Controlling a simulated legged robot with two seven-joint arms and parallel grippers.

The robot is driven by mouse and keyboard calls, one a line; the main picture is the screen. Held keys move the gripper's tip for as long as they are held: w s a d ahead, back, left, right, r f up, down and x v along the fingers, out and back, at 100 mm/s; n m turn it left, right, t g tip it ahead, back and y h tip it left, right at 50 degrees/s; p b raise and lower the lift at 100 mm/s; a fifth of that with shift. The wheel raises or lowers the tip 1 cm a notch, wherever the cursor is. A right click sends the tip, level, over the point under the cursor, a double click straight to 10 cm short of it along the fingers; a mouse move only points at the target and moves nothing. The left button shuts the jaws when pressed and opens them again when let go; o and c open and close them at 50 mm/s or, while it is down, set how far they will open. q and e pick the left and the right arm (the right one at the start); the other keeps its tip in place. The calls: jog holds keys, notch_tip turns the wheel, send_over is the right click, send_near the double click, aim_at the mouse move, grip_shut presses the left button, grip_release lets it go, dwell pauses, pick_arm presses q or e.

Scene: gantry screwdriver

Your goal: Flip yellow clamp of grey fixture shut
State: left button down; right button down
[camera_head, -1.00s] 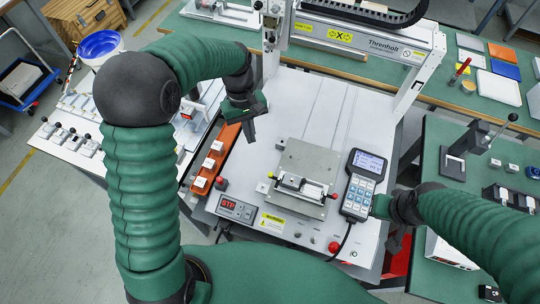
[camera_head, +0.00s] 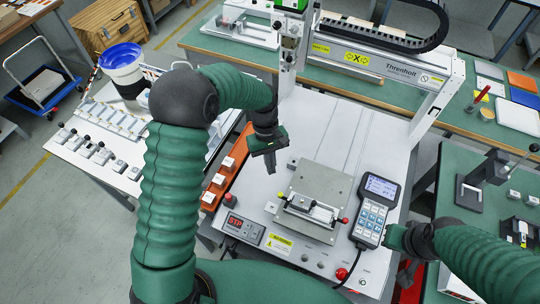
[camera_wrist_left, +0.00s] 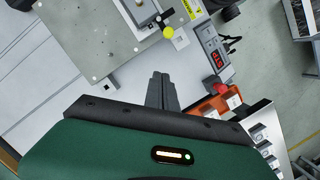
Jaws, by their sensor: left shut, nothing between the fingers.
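The grey fixture (camera_head: 328,188) is a square metal plate on the white machine bed, with a long pale holder (camera_head: 312,208) along its front. The yellow clamp (camera_head: 281,195) shows as a small yellow knob at the fixture's left edge; it also shows in the left wrist view (camera_wrist_left: 168,32). How its lever is set is too small to tell. A red knob (camera_head: 345,220) sits at the right end. My left gripper (camera_head: 271,166) is shut and empty, above the bed, behind and left of the yellow knob and apart from it. My right gripper (camera_head: 396,238) is beside the keypad, its fingers unclear.
A keypad pendant (camera_head: 374,208) stands close to the fixture's right. An orange tray (camera_head: 228,170) of white blocks lies to the left. The gantry (camera_head: 385,62) spans the back. Bare bed lies behind the fixture.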

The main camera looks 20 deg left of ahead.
pick_arm(q)
jog(key=s+d+f, duration=0.2)
jog(key=s+d, duration=0.1)
jog(key=shift+s+d+f, duration=0.1)
jog(key=shift+s+d, duration=0.1)
jog(key=shift+d, duration=0.1)
jog(key=shift+a, duration=0.1)
